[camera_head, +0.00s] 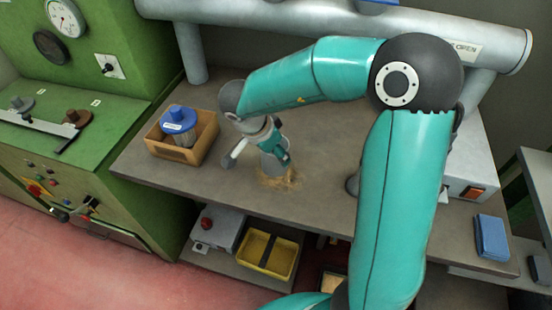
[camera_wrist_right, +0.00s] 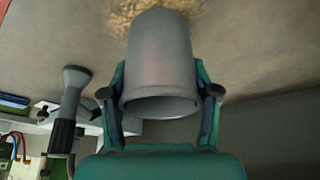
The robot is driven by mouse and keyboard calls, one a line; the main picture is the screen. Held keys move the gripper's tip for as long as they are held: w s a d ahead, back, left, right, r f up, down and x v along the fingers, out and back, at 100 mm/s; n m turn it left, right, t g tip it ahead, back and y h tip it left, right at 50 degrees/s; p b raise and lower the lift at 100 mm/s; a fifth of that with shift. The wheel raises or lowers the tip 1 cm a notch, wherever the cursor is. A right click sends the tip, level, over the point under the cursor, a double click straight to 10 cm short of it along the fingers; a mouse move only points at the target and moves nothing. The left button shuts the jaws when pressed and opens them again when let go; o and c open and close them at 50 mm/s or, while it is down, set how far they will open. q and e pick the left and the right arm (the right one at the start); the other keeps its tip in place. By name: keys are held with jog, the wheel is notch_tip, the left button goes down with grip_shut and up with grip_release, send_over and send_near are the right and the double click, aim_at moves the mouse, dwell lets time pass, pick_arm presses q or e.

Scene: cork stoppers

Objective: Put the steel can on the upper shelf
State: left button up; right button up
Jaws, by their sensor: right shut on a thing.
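The grey steel can (camera_wrist_right: 160,55) fills the middle of the right wrist view, with its open rim facing my gripper. My right gripper (camera_wrist_right: 160,92) is shut on it, one finger on each side. In the head view the can (camera_head: 270,164) is below the right gripper (camera_head: 272,146), partly hidden by it, over a patch of cork crumbs (camera_head: 290,181) on the bench. I cannot tell whether it touches the bench. My left gripper is not in view. Which surface is the upper shelf is unclear; a rack (camera_head: 538,165) stands at the right edge.
A wooden box (camera_head: 207,140) holding a blue-lidded jar (camera_head: 178,120) is at the left of the bench (camera_head: 310,200). A yellow tray (camera_head: 267,254) is on the shelf below. A blue box (camera_head: 491,237) lies at the right. A thick pipe (camera_head: 270,15) runs behind.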

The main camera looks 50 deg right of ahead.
aim_at(274, 160)
jog(key=shift+f, duration=1.55)
jog(key=shift+f, duration=0.1)
jog(key=o, duration=1.2)
